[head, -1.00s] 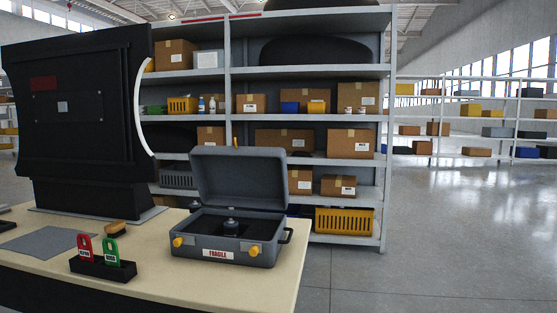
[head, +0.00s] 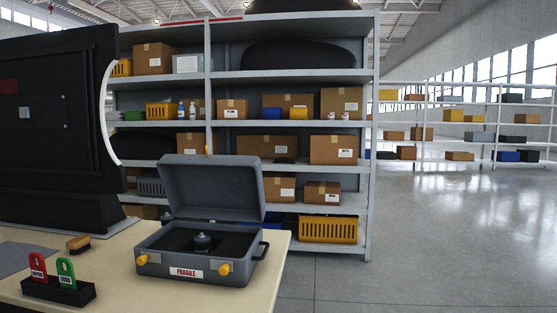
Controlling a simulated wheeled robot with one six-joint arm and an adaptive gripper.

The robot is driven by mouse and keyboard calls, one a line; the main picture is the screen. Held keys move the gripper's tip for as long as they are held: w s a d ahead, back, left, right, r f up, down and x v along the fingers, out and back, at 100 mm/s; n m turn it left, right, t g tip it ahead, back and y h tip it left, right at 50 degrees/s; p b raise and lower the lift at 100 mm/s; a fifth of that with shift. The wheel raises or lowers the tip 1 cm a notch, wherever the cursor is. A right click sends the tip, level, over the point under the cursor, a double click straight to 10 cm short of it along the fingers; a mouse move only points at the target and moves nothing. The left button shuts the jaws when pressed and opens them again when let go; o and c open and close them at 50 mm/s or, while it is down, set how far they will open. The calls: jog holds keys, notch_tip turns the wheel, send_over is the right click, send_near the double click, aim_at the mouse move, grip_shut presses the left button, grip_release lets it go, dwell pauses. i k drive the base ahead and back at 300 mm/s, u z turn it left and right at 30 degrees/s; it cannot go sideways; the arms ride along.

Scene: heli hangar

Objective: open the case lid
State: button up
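The grey case (head: 205,262) stands on the right end of the beige table in the head view. Its lid (head: 214,186) is up, tilted back on the far side, and the inside shows. A dark round part (head: 202,242) sits in the dark lining. Two yellow latches are on the front, a left one (head: 142,260) and a right one (head: 224,268), with a FRAGILE label (head: 186,272) between them. A dark handle is on the right side. My gripper is not in view.
On the table (head: 120,262), a black holder (head: 58,292) with a red tag and a green tag and a wooden brush (head: 78,242) lie left of the case. A large black panel (head: 55,120) stands behind. Shelves (head: 290,75) fill the back; the floor (head: 430,240) at right is clear.

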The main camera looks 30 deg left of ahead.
aim_at(207, 186)
jog(key=z, duration=0.2)
jog(key=i, duration=2.05)
jog(key=u, duration=0.65)
jog(key=i, duration=1.15)
jog(key=u, duration=1.7)
jog(key=i, duration=0.65)
jog(key=u, duration=0.45)
